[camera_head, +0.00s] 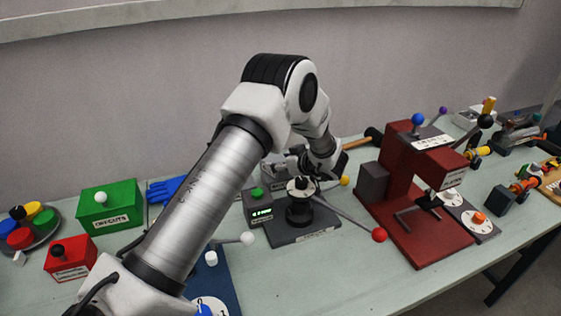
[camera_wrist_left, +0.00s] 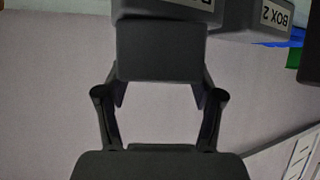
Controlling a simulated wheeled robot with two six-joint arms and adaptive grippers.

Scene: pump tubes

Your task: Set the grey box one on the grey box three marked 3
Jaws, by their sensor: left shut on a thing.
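My left gripper (camera_head: 318,163) is near the middle of the bench, behind the black pump-like device, and mostly hidden by its own wrist. In the left wrist view my gripper (camera_wrist_left: 160,85) is shut on a dark grey block-like part (camera_wrist_left: 162,52). A grey body with a cut-off "BO…" label (camera_wrist_left: 205,4) adjoins it at the top edge; its number is not readable. A grey box labelled BOX 2 (camera_wrist_left: 275,16) is to the right. In the head view a grey box (camera_head: 272,171) shows partly behind the device. I cannot pick out a box marked 3. My right gripper is not in view.
The black device with a green button (camera_head: 300,232) and a red-tipped lever (camera_head: 379,235) stands close by. A dark red press (camera_head: 415,240) is to the right. A green box (camera_head: 110,207), red box (camera_head: 70,262) and blue glove (camera_head: 165,190) are left.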

